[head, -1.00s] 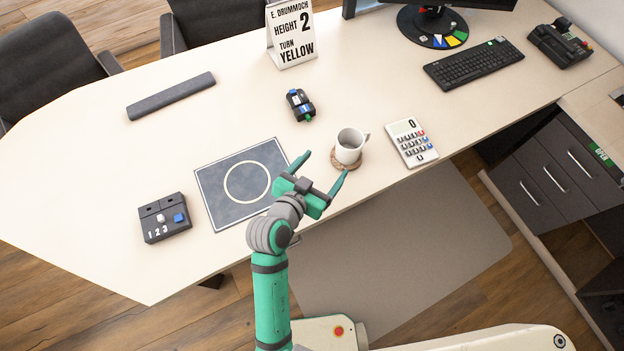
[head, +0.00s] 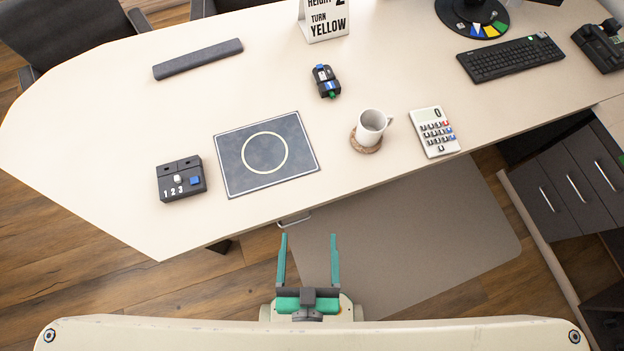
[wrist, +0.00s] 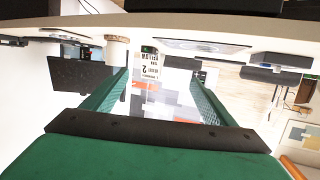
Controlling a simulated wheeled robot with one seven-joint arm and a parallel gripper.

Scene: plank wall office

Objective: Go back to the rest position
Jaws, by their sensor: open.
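My gripper (head: 308,262) is open and empty, with its two green fingers spread apart. In the head view it is drawn in close to my body at the bottom centre, in front of the desk's near edge and over the floor. In the wrist view the green fingers (wrist: 158,95) reach forward with nothing between them. The desk edge runs across the top of that view.
The desk (head: 110,150) carries a white mug (head: 371,126) on a cork coaster (head: 364,147), a calculator (head: 434,131), a dark mat with a ring (head: 232,165), a button box (head: 181,180) and a small black device (head: 325,81). A floor mat (head: 430,230) lies below.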

